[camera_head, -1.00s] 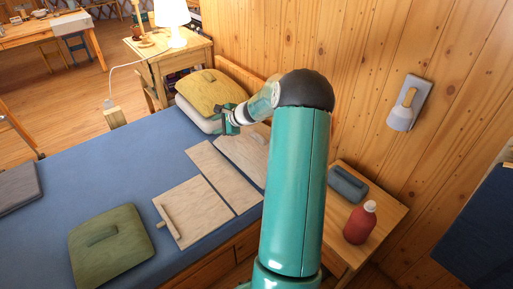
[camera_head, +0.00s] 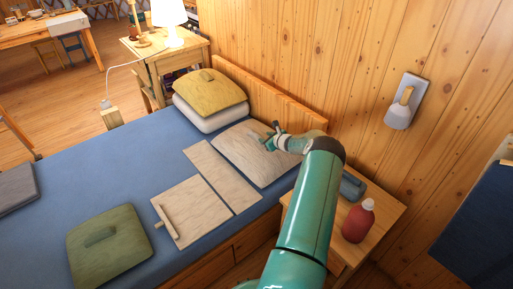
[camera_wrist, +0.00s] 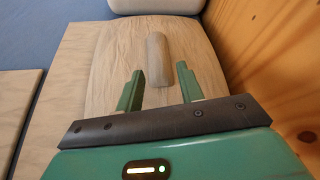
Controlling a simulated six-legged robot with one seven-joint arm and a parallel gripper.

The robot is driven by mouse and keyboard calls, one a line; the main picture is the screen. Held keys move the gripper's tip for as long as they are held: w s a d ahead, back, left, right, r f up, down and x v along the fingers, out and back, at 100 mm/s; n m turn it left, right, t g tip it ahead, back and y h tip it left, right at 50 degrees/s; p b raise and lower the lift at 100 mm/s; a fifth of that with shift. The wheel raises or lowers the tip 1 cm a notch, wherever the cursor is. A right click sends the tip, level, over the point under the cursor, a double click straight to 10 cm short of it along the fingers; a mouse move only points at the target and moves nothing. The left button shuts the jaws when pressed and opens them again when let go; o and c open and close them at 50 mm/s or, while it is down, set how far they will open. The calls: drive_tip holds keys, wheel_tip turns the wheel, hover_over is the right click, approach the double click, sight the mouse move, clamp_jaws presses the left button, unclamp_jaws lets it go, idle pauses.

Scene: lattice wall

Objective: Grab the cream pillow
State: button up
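The cream pillow (camera_head: 245,155) lies on the blue bed near the wooden headboard. In the wrist view the cream pillow (camera_wrist: 105,65) fills the middle, with a raised cream handle (camera_wrist: 157,60) on its top. My gripper (camera_head: 269,138) is over the pillow's right part. In the wrist view my gripper (camera_wrist: 160,85) is open, its two green fingers apart and pointing towards the handle. The handle's near end shows between the fingers, and neither finger visibly touches it. I cannot tell the height of the fingers above the pillow.
A yellow pillow (camera_head: 210,90) lies on a white one (camera_head: 205,119) beyond the cream pillow. Flat cream panels (camera_head: 190,210) and a green pillow (camera_head: 108,250) lie nearer. A nightstand (camera_head: 385,215) at right holds a red bottle (camera_head: 358,221). The wooden wall (camera_wrist: 265,45) is close at right.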

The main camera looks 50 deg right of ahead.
sight(257, 134)
drive_tip(key=shift+x, duration=3.5)
drive_tip(key=shift+w+a+r, duration=0.1)
drive_tip(key=shift+r, duration=0.05)
drive_tip(key=shift+c, duration=0.2)
clamp_jaws()
drive_tip(key=shift+r, duration=0.1)
